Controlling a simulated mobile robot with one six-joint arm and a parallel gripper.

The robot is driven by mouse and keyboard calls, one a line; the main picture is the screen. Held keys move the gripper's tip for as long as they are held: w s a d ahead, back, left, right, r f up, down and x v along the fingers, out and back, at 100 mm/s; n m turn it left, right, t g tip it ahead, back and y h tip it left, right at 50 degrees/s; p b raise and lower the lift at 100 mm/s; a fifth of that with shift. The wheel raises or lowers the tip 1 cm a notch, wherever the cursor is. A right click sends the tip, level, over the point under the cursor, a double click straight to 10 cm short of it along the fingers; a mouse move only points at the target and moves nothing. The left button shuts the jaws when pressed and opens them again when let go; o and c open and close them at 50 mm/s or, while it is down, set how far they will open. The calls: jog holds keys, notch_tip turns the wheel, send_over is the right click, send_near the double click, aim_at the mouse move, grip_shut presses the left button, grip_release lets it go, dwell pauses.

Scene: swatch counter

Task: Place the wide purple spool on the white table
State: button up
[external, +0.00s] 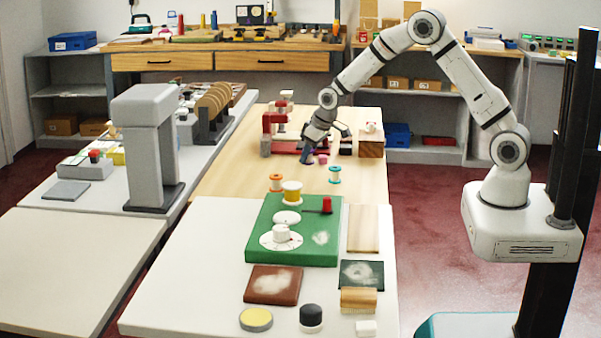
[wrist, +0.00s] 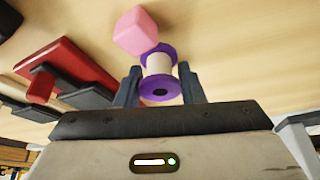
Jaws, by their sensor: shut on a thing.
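The wide purple spool (wrist: 160,75), with purple flanges and a pale wound middle, sits between the two fingers of my gripper (wrist: 158,88) in the wrist view. The fingers are shut on it from both sides. In the external view my gripper (external: 308,158) is low over the far wooden tabletop; the spool is mostly hidden there, and I cannot tell whether it touches the wood. The white table (external: 185,270) is nearer the camera, in front of the wooden top.
A pink block (wrist: 136,32) is right beside the spool. Orange (external: 276,182), yellow (external: 292,191) and teal (external: 334,174) spools stand nearer the camera. A green board (external: 262,225) and several small items occupy the white table's middle and right; its left side is clear.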

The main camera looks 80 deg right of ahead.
jog(key=shift+r, duration=0.15)
jog(key=shift+c, duration=0.4)
notch_tip(320, 180, up, 10)
jog(key=shift+f, duration=0.2)
jog(key=s+a+f+n, duration=0.1)
jog(key=s+a, duration=0.2)
jog(key=a, duration=0.4)
jog(key=s+a+f+n+y+p, duration=0.1)
jog(key=s+a+f, duration=0.1)
jog(key=s+a, duration=0.2)
jog(key=s+a+f+n+p, duration=0.1)
jog(key=s+a+f, duration=0.1)
jog(key=a, duration=0.9)
jog(key=shift+s+n, duration=0.3)
jog(key=shift+s, duration=0.5)
